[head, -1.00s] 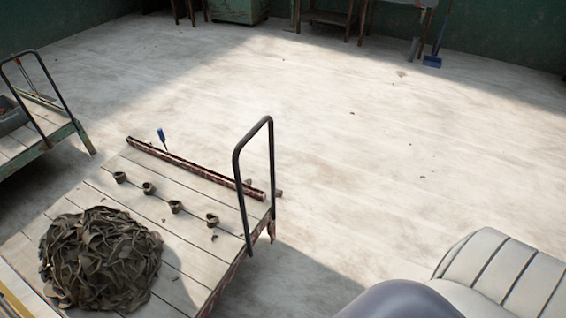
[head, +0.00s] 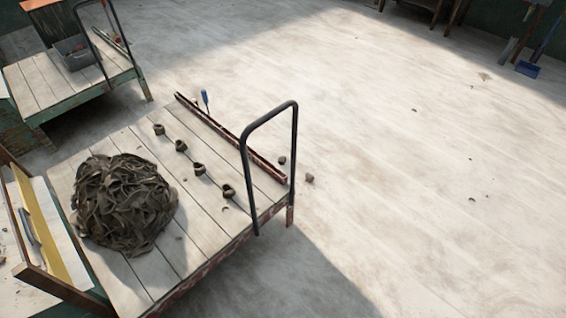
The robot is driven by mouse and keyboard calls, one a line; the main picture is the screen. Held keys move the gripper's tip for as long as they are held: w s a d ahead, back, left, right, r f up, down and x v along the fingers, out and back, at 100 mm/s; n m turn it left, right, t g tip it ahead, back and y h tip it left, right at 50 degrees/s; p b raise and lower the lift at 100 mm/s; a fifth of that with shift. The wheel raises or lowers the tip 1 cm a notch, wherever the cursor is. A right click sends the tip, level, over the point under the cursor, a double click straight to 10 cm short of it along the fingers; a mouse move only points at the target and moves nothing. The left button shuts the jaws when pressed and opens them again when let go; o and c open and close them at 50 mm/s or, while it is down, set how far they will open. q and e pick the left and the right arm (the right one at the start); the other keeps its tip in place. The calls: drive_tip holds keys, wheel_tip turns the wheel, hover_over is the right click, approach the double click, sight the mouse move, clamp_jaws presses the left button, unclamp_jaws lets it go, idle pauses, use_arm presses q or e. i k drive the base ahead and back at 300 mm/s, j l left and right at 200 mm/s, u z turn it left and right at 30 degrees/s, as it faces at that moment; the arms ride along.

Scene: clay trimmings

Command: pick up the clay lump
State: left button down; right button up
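Two small brown lumps that look like clay lie on the floor just past the cart's black handle in the head view: one clay lump (head: 309,178) to the right of the handle, and another lump (head: 282,160) seen through its frame. I cannot tell which one the task means. A large heap of dark clay trimmings (head: 125,203) sits on the wooden cart (head: 150,268). Neither of my grippers is in view.
Several small ring-like clay pieces (head: 181,146) stand in a row on the cart. A reddish rail (head: 232,138) edges it, and a black handle (head: 294,150) rises at its right end. A green cart (head: 45,112) stands at upper left. The floor at right is open.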

sight(282, 160)
drive_tip(key=u, duration=0.25)
drive_tip(key=i+l+u, duration=0.1)
drive_tip(key=l+u, duration=0.15)
drive_tip(key=u, duration=0.2)
drive_tip(key=i+l+u, duration=0.1)
drive_tip(key=l+u, duration=0.15)
drive_tip(key=u, duration=0.15)
drive_tip(key=l+u, duration=0.3)
drive_tip(key=u, duration=0.15)
drive_tip(key=l+u, duration=0.4)
drive_tip(key=i+j, duration=0.05)
drive_tip(key=j, duration=0.05)
